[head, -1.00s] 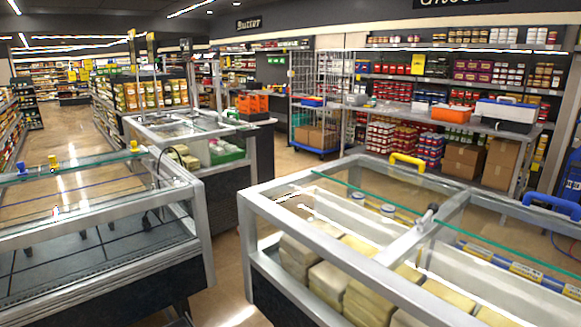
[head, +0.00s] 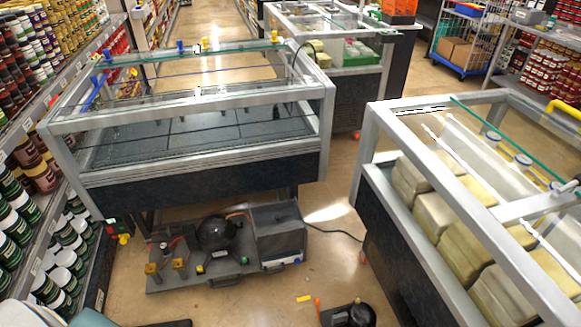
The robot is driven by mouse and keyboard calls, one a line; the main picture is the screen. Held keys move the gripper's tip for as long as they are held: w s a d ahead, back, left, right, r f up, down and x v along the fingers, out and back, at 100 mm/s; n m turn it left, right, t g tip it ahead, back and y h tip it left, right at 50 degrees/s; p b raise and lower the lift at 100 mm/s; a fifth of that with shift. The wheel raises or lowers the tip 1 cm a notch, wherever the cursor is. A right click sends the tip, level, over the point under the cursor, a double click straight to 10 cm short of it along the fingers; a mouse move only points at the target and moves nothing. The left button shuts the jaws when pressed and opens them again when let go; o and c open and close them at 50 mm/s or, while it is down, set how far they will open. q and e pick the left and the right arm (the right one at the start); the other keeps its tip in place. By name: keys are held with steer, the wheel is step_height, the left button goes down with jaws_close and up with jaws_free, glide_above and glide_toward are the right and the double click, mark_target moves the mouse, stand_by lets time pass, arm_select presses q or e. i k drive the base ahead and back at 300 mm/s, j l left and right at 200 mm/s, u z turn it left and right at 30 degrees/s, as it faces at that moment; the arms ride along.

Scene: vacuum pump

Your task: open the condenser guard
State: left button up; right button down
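In the head view, a compressor unit sits on a flat grey base plate (head: 215,281) on the floor under the left freezer case. A round black compressor (head: 217,233) stands in its middle. A dark grey box-shaped housing (head: 277,230) at the right end of the plate looks like the condenser with its guard. It appears closed; a latch or hinge cannot be made out. Brass-coloured fittings (head: 165,268) stand at the plate's left end. Neither of my grippers is in view.
The empty glass-topped freezer case (head: 205,165) overhangs the unit's back. A stocked case (head: 420,225) stands at right, shelves of jars (head: 40,200) at left. A small black device (head: 352,315) and a yellow piece (head: 304,298) lie on the floor in front. A black cable runs right.

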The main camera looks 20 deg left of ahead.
mark_target(277, 217)
steer(key=u, duration=1)
steer(key=i, duration=0.1)
